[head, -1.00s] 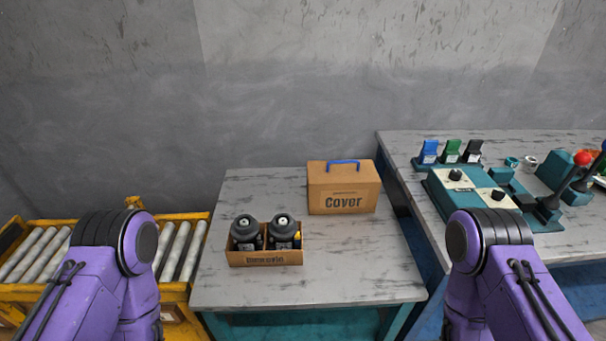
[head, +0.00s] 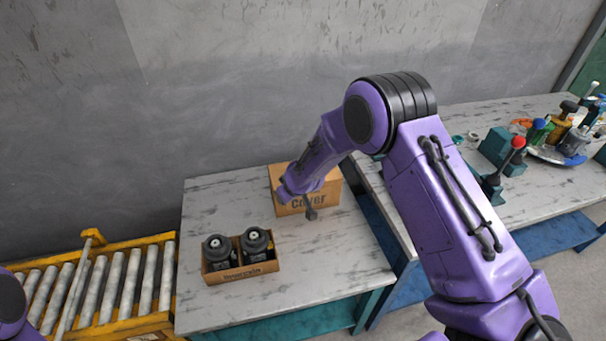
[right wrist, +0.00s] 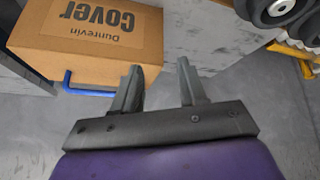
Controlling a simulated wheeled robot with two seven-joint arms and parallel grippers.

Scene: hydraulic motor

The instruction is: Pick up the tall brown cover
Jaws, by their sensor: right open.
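The tall brown cover is a cardboard box marked "Cover" (head: 330,194), standing on the grey table behind my right arm in the head view. In the right wrist view the box (right wrist: 95,45) fills the upper left, upside down, with its blue handle (right wrist: 88,92) at its lower edge. My left gripper is out of view.
An open brown box (head: 240,270) with two dark round-topped parts stands at the front left of the table (head: 300,275). A yellow roller conveyor (head: 110,290) is at left. A second table (head: 545,190) at right holds teal fixtures, a red-knobbed lever and a plate of tools.

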